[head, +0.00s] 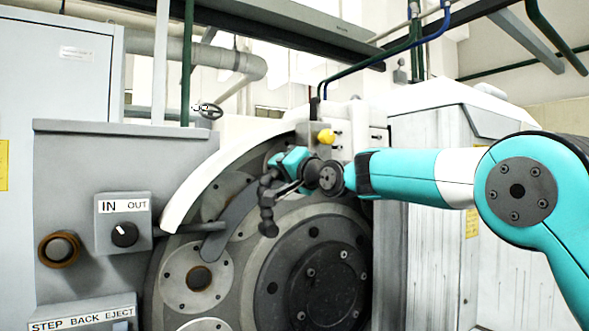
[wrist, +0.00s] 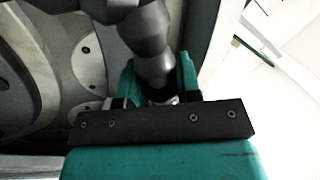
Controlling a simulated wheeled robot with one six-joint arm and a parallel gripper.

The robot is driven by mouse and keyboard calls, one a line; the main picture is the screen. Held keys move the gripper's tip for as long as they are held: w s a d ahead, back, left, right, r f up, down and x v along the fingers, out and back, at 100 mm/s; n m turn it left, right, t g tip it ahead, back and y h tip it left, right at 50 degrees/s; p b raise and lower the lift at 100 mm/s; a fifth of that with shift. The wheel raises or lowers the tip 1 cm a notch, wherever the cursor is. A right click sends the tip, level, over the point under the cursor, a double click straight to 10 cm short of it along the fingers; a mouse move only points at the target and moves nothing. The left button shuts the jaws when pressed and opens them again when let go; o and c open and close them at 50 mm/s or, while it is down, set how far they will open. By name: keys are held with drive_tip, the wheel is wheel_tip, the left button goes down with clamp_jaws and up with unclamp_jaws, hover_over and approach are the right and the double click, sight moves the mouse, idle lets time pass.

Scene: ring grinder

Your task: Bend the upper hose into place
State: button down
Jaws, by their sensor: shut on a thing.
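The upper hose (head: 267,200) is a dark grey, jointed coolant hose. In the head view it hangs in front of the grinder's round face, and its rounded end points down. My gripper (head: 288,160) is at its upper part, just left of the yellow knob. In the wrist view the teal fingers of my gripper (wrist: 157,84) stand on both sides of the hose (wrist: 152,40) and are shut on it. The gripped segment is partly hidden behind the black gripper plate. In the head view my wrist hides where the hose joins its mount.
A yellow knob (head: 326,136) sits on a grey block right above my wrist. The big grinding disc (head: 315,270) is close behind the hose. A curved white guard (head: 205,180) arcs to the left. A control box marked IN OUT (head: 124,222) is further left.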

idle(0.3)
drive_tip(key=c, duration=0.8)
unclamp_jaws()
drive_tip(key=shift+s+d+f+b, duration=0.2)
drive_tip(key=shift+s+d+b, duration=0.2)
drive_tip(key=shift+b, duration=0.15)
drive_tip(key=b+v, duration=0.9)
drive_tip(key=v, duration=0.7)
drive_tip(key=shift+s, duration=0.2)
